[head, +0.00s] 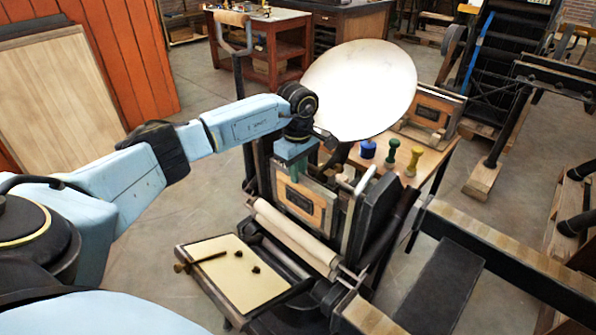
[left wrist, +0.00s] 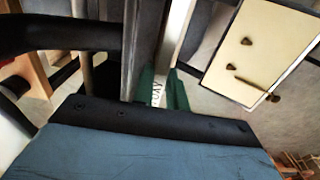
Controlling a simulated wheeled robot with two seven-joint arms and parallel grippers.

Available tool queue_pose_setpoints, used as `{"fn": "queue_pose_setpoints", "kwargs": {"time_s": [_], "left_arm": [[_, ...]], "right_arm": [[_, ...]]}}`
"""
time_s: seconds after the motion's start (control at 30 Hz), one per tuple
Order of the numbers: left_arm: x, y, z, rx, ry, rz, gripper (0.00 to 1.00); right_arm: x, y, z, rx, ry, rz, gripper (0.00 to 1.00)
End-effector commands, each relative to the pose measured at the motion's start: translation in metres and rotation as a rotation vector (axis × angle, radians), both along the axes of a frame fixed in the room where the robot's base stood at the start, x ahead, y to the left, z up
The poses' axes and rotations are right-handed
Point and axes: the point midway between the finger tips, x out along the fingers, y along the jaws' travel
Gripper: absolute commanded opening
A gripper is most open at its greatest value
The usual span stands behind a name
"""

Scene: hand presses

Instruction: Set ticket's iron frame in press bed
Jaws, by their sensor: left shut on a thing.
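An iron frame with orange-brown wood and a dark block inside (head: 303,203) stands nearly upright at the bed of the press (head: 372,215). My left gripper (head: 294,172) comes down on its top edge and is shut on it. In the left wrist view the green fingers of my left gripper (left wrist: 161,90) close on a thin piece seen edge-on. I cannot tell whether the frame is seated in the bed. A second similar frame (head: 432,108) leans at the back of the wooden side table. My right gripper is not in view.
A large pale round disc (head: 362,85) stands above the press. Pale rollers (head: 290,235) lie below the frame. A cream-topped board (head: 225,277) with small dark pieces is in front. Blue (head: 368,149), green (head: 392,151) and yellow (head: 414,160) handled pieces stand on the side table (head: 433,155).

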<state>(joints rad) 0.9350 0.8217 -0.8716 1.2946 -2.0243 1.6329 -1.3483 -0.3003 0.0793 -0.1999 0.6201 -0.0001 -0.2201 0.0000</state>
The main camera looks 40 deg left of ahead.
Motion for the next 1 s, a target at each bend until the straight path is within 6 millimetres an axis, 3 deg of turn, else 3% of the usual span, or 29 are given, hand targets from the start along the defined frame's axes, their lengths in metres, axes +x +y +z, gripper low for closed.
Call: {"fn": "queue_pose_setpoints", "kwargs": {"time_s": [0.3, 0.33, 0.5, 1.0], "left_arm": [[-0.0001, -0.0003, -0.0018, 0.001, 0.0, 0.0, 0.0], [-0.0001, -0.0004, -0.002, 0.001, 0.001, 0.0, 0.18], [-0.0003, -0.0003, -0.0019, 0.001, 0.001, 0.0, 0.4], [-0.0007, -0.0002, -0.0023, 0.001, 0.003, 0.0, 0.44]], "right_arm": [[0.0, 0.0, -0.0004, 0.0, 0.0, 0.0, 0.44], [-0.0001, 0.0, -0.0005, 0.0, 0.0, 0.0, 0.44], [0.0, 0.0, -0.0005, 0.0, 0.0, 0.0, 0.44], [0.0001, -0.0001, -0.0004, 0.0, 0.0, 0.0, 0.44]]}}
